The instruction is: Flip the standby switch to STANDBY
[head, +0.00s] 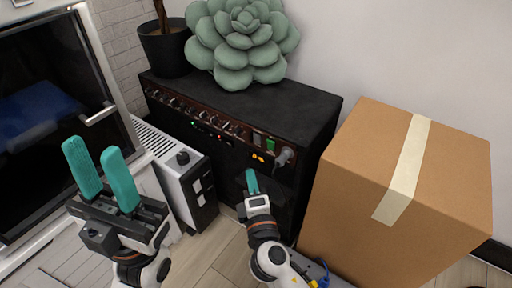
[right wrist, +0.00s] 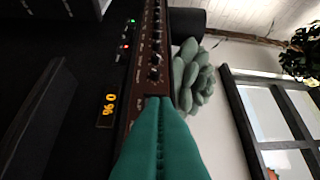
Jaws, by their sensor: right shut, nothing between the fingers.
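A black amplifier (head: 245,105) stands against the wall, with a brown control strip (head: 205,115) of knobs along its front top edge. A green-lit switch (head: 271,144) sits near the strip's right end; I cannot read its label or tell its position. My right gripper (head: 252,181) is shut and empty, in front of the amplifier's face below that switch. In the right wrist view its closed teal fingers (right wrist: 160,140) cover one end of the control strip (right wrist: 149,60), and no switch shows clearly. My left gripper (head: 101,172) is open and empty at the left, away from the amplifier.
A cardboard box (head: 345,180) stands close on the amplifier's right. A white and black unit (head: 180,170) with a knob stands at its left. A succulent (head: 240,45) and a dark pot (head: 165,48) sit on top.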

